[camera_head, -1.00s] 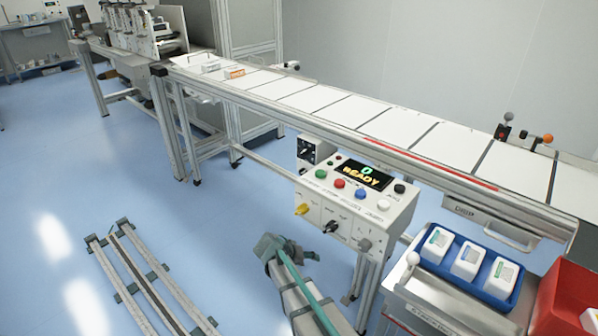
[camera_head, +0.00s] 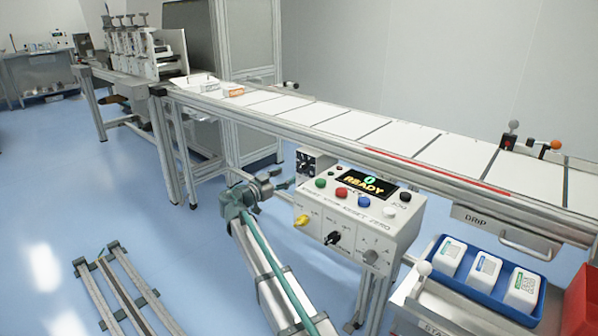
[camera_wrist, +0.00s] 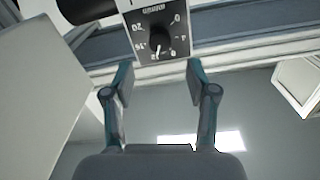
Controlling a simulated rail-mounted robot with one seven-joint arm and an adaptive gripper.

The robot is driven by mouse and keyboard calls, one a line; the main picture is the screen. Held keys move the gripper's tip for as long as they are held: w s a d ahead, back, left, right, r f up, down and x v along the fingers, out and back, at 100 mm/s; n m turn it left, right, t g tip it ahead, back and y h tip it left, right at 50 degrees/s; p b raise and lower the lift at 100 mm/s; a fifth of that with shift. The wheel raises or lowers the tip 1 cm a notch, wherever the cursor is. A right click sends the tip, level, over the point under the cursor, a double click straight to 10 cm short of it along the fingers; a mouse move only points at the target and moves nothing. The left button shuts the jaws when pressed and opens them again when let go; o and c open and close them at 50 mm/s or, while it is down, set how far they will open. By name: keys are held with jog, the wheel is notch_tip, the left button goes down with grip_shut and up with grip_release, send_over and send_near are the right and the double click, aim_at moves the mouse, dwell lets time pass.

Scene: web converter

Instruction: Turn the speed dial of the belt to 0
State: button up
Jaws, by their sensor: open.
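The speed dial is a black knob (camera_wrist: 158,42) on a small box with a black numbered face, at the top of the wrist view. The scale shows 0 and 4 to the right and 16 and 20 to the left. The knob's white mark points down and slightly left, nearer the 16 than the 0. In the head view the dial box (camera_head: 308,164) hangs under the belt (camera_head: 352,124). My gripper (camera_head: 285,184) is just left of and below it. In the wrist view my gripper (camera_wrist: 160,75) is open and empty, its fingertips apart below the knob, not around it.
A larger control panel (camera_head: 345,231) with coloured buttons and a READY display stands right beside the dial box. The belt's frame rail runs above. A blue tray (camera_head: 450,281) of white containers is at the right. Open floor (camera_head: 120,200) lies to the left.

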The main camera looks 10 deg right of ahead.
aim_at(300, 168)
jog(key=b+x, duration=0.1)
jog(key=x, duration=0.7)
jog(key=shift+c, duration=0.3)
grip_shut()
